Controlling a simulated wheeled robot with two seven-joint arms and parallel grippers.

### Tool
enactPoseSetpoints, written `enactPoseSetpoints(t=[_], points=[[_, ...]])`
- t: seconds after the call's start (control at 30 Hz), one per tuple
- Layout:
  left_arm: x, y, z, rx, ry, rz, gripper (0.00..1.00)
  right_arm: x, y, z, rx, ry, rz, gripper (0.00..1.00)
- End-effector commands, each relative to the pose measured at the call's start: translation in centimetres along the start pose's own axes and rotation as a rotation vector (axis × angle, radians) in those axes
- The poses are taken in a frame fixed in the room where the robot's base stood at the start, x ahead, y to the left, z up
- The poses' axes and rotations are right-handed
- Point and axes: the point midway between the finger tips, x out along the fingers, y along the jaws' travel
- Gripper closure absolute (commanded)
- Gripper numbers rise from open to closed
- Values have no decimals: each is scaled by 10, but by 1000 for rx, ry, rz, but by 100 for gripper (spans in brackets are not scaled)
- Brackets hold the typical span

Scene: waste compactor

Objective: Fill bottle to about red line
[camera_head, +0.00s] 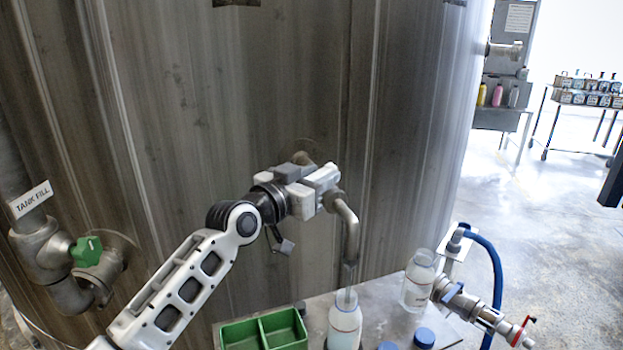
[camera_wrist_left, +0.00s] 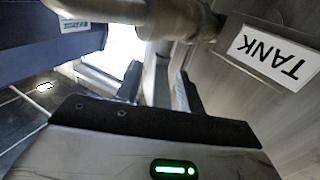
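A clear bottle with a white label (camera_head: 345,327) stands upright under the bent metal spout (camera_head: 349,235) of the tank. Red marking shows on its label. The spout's end is at the bottle's mouth; the liquid level is hard to make out. My left gripper (camera_head: 318,190) is at the tap above the spout, its fingers beside the valve. In the left wrist view the fingers (camera_wrist_left: 170,92) stand close to a metal pipe, and I cannot tell whether they grip the handle. My right gripper is not in view.
A second clear bottle (camera_head: 417,282) stands to the right, near a valve with a red handle (camera_head: 522,331) and a blue hose (camera_head: 495,275). A green divided bin (camera_head: 264,332) and blue caps (camera_head: 424,337) sit on the table. The green tank-fill valve (camera_head: 86,251) is at left.

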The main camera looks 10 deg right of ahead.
Motion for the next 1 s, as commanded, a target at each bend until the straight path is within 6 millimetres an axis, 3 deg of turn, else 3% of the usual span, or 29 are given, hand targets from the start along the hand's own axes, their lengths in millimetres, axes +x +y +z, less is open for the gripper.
enactPoseSetpoints(t=[0.23, 0.7, 1.0], points=[[-22, -1, 1, 0, 0, 0, 62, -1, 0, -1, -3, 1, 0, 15], [-125, -1, 3, 1, -1, -2, 62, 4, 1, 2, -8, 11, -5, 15], [-157, 0, 1, 0, -1, 0, 62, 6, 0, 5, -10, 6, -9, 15]])
